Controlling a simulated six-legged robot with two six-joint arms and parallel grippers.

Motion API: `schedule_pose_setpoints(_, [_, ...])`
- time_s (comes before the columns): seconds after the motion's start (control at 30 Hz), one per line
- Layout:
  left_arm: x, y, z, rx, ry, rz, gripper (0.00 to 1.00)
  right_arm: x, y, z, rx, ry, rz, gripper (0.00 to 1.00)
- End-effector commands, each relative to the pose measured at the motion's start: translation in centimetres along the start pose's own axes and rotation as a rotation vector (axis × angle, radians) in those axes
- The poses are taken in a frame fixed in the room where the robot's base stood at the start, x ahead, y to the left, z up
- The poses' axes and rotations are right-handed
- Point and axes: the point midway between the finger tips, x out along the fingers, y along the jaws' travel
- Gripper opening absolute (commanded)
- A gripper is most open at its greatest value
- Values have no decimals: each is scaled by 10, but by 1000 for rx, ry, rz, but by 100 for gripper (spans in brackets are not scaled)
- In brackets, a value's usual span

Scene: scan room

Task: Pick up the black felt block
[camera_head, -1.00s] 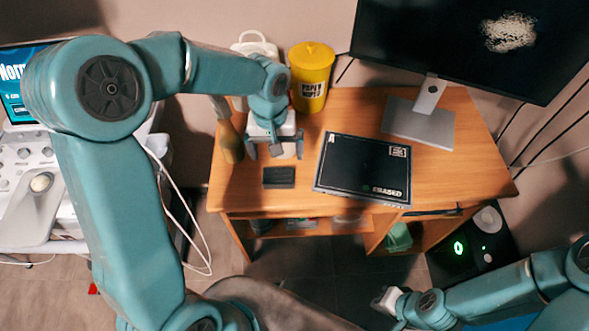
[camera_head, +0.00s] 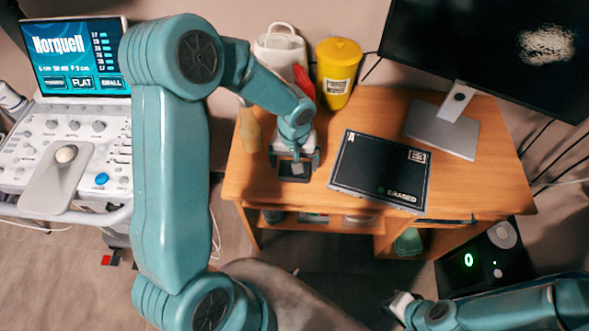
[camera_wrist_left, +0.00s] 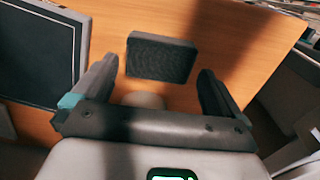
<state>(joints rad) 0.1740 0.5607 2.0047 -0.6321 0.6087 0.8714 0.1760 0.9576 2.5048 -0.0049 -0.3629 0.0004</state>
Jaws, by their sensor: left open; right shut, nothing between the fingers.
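The black felt block (camera_wrist_left: 161,57) lies flat on the wooden desk (camera_wrist_left: 215,25) in the left wrist view, a dark, rough-topped rectangle. My left gripper (camera_wrist_left: 158,78) is open and empty, its fingers on either side of the near end of the block's outline; I cannot tell its height above the block. In the head view my left gripper (camera_head: 296,167) hangs over the desk's left part and hides much of the block. My right gripper (camera_head: 398,303) is shut and empty, low at the lower right, away from the desk.
A black panel marked "ERASED" (camera_head: 372,165) lies right of the block. Behind stand a yellow tub (camera_head: 339,62), a white jug (camera_head: 279,42) and a tan bottle (camera_head: 250,132). A monitor (camera_head: 450,45) stands at the back right. An ultrasound console (camera_head: 105,150) is at the left.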

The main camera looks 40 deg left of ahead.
Motion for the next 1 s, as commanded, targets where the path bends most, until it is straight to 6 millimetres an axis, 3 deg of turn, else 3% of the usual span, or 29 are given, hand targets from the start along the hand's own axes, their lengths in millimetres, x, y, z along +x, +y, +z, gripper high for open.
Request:
schedule_pose_setpoints(0.2, [33,0,0,2,-3,0,100,-5,-2,0,0,0,0,0])
schedule_pose_setpoints(0.47, [38,1,0,1,-1,1,100,-5,-2,0,0,0,0,0])
schedule_pose_setpoints(0.5, [38,1,0,1,-2,1,97,-5,-2,0,0,0,0,0])
schedule_pose_setpoints(0.6, [38,1,0,2,-2,1,66,-5,-2,0,0,0,0,0])
schedule_pose_setpoints(1.0, [31,1,-1,1,1,2,65,-5,-2,0,0,0,0,0])
